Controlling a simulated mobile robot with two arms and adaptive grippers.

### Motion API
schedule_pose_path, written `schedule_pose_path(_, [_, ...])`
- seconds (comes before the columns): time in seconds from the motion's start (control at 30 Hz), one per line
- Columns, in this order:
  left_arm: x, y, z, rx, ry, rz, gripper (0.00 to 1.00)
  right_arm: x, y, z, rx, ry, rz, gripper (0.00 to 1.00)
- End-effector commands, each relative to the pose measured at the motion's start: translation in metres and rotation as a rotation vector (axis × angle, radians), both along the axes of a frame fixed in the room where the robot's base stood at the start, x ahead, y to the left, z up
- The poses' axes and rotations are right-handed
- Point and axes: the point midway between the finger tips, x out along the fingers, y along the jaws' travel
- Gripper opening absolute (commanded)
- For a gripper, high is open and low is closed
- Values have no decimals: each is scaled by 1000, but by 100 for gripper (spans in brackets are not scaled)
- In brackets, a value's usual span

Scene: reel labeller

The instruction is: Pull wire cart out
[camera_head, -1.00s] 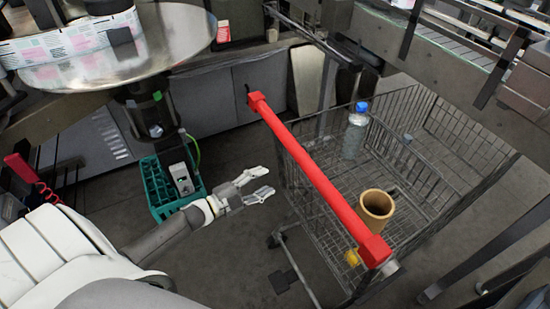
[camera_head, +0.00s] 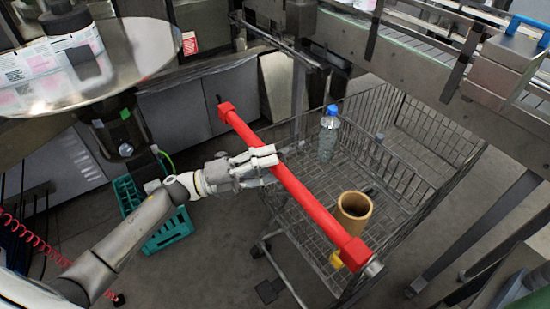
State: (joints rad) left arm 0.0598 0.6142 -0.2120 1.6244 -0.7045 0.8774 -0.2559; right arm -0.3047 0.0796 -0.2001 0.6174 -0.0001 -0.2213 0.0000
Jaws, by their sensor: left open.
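The wire cart (camera_head: 410,150) stands in the middle right of the head view, with its red handle bar (camera_head: 312,205) running diagonally along its near left side. My left gripper (camera_head: 272,164) is at the upper middle part of the red bar, with its fingers open and reaching over or beside the bar. I cannot tell whether they touch it. In the cart are a clear bottle with a blue cap (camera_head: 328,138) and a tan cup-like cylinder (camera_head: 353,212). My right gripper is not in view.
A teal crate (camera_head: 165,232) sits on the floor under my left arm. A round metal table (camera_head: 130,65) with label reels is at the upper left. Conveyor frames (camera_head: 420,70) and grey legs (camera_head: 490,225) border the cart's far and right sides.

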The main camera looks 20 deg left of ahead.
Motion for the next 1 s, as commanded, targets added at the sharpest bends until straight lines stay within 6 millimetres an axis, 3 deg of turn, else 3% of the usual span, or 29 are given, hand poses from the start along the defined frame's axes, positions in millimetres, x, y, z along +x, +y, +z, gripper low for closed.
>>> schedule_pose_path(0.2, [8,-15,3,-1,2,0,49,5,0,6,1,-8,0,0])
schedule_pose_path(0.47, [9,-16,2,0,2,1,49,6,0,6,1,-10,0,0])
schedule_pose_path(0.87, [9,-16,2,0,1,1,0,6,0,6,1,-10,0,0])
schedule_pose_path(1.0, [9,-16,2,0,1,1,0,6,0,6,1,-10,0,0])
